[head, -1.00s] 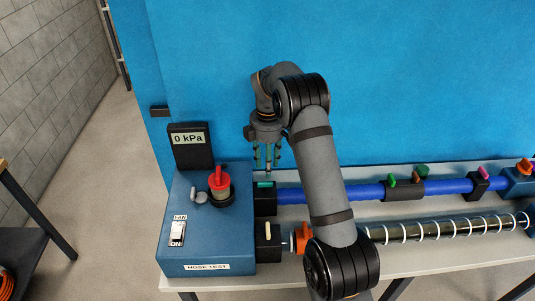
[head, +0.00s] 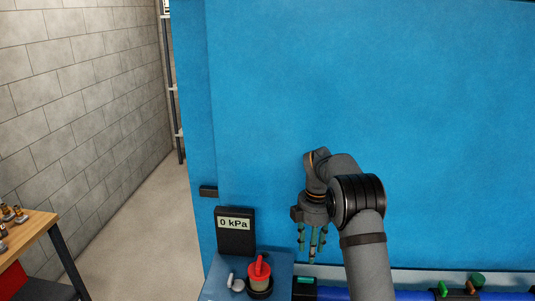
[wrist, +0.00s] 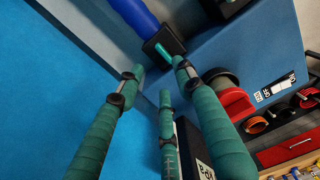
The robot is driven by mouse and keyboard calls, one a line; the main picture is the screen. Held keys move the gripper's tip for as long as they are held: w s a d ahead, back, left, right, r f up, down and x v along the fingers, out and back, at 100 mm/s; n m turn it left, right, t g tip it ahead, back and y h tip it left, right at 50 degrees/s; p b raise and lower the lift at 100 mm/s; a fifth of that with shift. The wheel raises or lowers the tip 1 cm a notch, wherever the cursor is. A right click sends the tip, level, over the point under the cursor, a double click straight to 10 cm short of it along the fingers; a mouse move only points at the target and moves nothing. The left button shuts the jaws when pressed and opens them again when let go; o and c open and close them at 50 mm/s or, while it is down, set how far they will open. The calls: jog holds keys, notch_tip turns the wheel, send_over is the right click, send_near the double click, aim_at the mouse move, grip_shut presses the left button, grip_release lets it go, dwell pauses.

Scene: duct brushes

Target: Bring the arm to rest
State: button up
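My gripper (head: 312,246) hangs pointing down in front of the blue wall panel, to the right of the test box. Its teal fingers stand apart with nothing between them, as the wrist view also shows (wrist: 158,78). The blue hose test box (head: 218,283) carries a gauge (head: 236,232) reading 0 kPa and a red-topped fitting (head: 259,272). In the wrist view, the blue hose (wrist: 133,15) meets a black block with a teal tab (wrist: 164,50), beyond the fingertips. The fan switch is below the head view's edge.
The blue panel (head: 400,90) stands behind the arm. Green and orange clips (head: 460,286) sit along the hose at lower right. A wooden table (head: 32,230) stands at far left. The wrist view shows a red drawer (wrist: 294,146) at right. The floor left of the panel is clear.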

notch_tip(320, 180, down, 12)
jog(key=shift+r, duration=0.25)
dwell(0.4)
